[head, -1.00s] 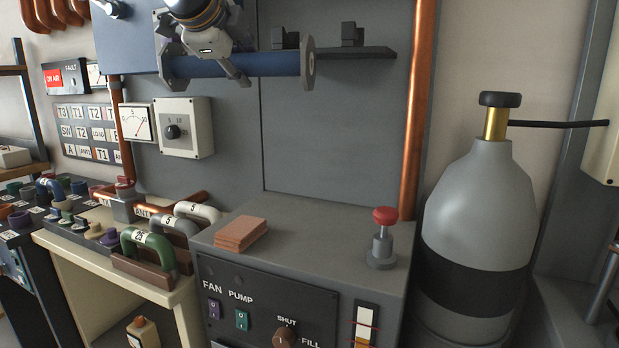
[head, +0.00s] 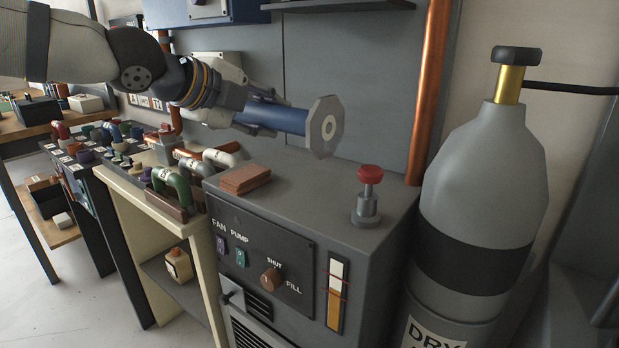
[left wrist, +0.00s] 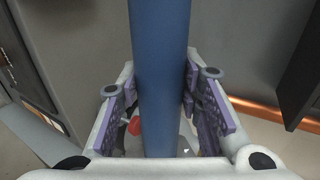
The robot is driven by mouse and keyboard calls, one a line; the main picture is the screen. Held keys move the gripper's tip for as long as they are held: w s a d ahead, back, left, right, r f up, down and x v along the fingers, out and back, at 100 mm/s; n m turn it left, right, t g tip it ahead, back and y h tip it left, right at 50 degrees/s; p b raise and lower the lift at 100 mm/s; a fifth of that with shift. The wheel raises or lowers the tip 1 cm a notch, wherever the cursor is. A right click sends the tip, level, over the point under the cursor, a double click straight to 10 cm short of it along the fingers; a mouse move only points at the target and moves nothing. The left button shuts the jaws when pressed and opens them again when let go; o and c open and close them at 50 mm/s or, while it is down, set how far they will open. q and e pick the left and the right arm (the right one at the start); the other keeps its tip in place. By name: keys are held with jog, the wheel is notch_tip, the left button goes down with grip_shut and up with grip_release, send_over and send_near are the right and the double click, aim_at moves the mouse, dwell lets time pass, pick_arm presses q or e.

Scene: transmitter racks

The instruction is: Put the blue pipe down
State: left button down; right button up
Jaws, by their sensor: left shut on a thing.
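The blue pipe (head: 284,117) has a grey octagonal flange (head: 322,127) on its right end. My left gripper (head: 258,112) is shut on the pipe and holds it in the air above the grey cabinet. In the left wrist view the pipe (left wrist: 160,60) runs between the two purple-padded fingers of the left gripper (left wrist: 160,108). The pipe's left end is hidden behind the gripper in the head view. My right gripper is not in view.
The grey cabinet top (head: 300,190) holds a stack of copper-coloured plates (head: 246,179) and a red-knobbed valve (head: 368,195). A grey gas cylinder (head: 482,200) stands to the right. A copper pipe (head: 429,90) rises behind.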

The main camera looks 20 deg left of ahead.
pick_arm(q)
jog(key=a+x, duration=0.1)
jog(key=x, duration=0.4)
jog(key=a+f+b+x, duration=0.1)
jog(key=x, duration=0.4)
jog(key=a+f+b+x, duration=0.1)
jog(key=x, duration=0.4)
jog(key=shift+w+f, duration=0.2)
jog(key=shift+w, duration=0.15)
jog(key=f, duration=0.3)
jog(key=shift+w, duration=0.3)
jog(key=shift+s, duration=0.1)
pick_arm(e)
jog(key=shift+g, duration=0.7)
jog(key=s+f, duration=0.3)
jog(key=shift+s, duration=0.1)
pick_arm(q)
jog(key=shift+f, duration=0.2)
jog(key=c, duration=1.4)
grip_release()
jog(key=shift+f, duration=0.15)
